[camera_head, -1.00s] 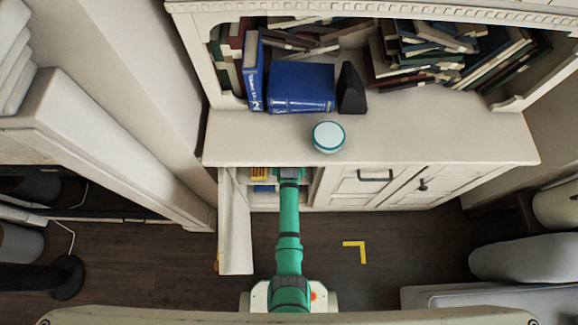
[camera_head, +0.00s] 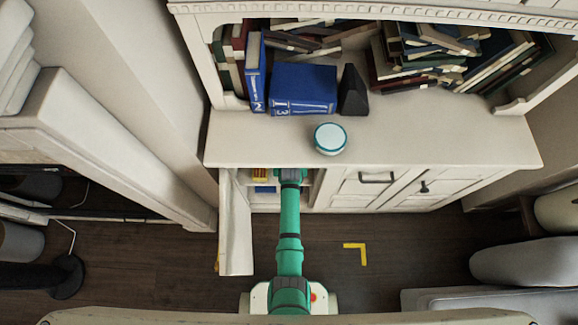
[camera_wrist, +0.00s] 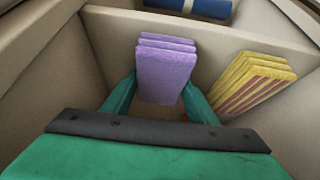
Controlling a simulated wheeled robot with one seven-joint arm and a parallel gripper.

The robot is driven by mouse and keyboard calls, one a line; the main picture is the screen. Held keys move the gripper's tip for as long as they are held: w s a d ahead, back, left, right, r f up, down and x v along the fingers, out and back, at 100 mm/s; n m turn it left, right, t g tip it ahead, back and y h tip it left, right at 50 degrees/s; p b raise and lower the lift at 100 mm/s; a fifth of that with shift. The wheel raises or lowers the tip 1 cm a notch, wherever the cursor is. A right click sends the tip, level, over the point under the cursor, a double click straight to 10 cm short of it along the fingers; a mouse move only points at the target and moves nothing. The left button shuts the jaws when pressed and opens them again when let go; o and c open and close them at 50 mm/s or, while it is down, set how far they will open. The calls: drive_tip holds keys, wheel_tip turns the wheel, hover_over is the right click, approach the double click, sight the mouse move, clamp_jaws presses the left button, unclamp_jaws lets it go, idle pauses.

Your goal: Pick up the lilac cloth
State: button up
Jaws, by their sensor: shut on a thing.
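The lilac cloth (camera_wrist: 165,72) is a folded stack of a few layers, in the middle of the wrist view. My gripper (camera_wrist: 158,95) is shut on it, with one green finger on each side of the cloth. In the head view my green arm reaches into the open cabinet under the counter. The gripper's tips and the lilac cloth are hidden there by the cabinet top and the arm.
A yellow and pink striped cloth stack (camera_wrist: 252,84) leans right of the lilac cloth. A blue rolled thing (camera_wrist: 200,7) lies behind. Compartment walls are close on both sides. The cabinet door (camera_head: 236,222) stands open left of my arm. A round white-topped container (camera_head: 330,138) is on the counter.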

drive_tip(key=shift+d+r, duration=0.15)
drive_tip(key=shift+r, duration=0.25)
drive_tip(key=s, duration=1.8)
